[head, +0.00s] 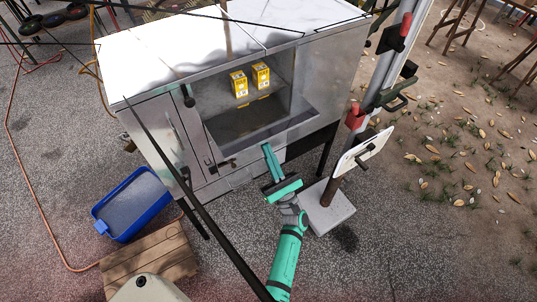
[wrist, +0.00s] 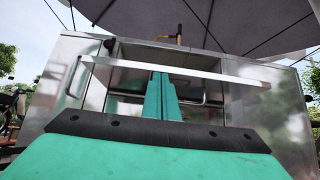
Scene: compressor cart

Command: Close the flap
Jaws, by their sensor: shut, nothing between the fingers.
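The metal flap (head: 296,126) appears to be open, lowered outward at the front opening of the metal cart (head: 330,75). Its pale front edge runs across the wrist view (wrist: 215,75). My green gripper (head: 267,148) is shut and empty, just in front of and below that edge in the head view. In the wrist view the closed fingertips (wrist: 161,78) overlap the flap's edge near its middle. I cannot tell whether they touch it. The flap's hinge side cannot be made out clearly.
Two yellow boxes (head: 239,84) (head: 261,75) stand inside the opening. A white panel on a post (head: 362,150) stands close right of my gripper. A blue bin (head: 132,204) and wooden crate (head: 150,258) are at left. Dark poles cross the head view.

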